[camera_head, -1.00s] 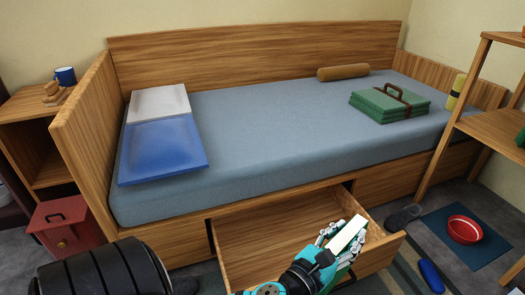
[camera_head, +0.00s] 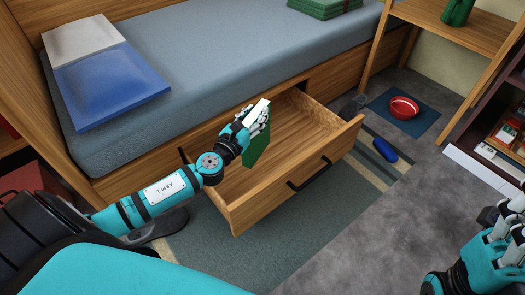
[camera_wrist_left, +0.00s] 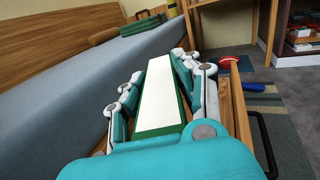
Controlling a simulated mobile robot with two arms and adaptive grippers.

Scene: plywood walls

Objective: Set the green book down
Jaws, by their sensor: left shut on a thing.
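The green book (camera_head: 257,146) is upright in my left gripper (camera_head: 258,118), its pale page edge facing up. In the left wrist view the book (camera_wrist_left: 159,98) sits between the fingers of the left gripper (camera_wrist_left: 160,85), which press on both covers. The book hangs over the open bed drawer (camera_head: 285,137); its lower end is in front of the drawer interior, and I cannot tell whether it touches the drawer floor. My right gripper (camera_head: 497,240) is at the lower right, partly cut off, with nothing seen in it; its opening is unclear.
The bed (camera_head: 215,58) stands behind the drawer, with pillows (camera_head: 107,82) and a folded green blanket (camera_head: 324,8). A red bowl (camera_head: 404,107) on a mat and a blue object (camera_head: 385,150) lie right. A shelf (camera_head: 511,130) stands at the right edge.

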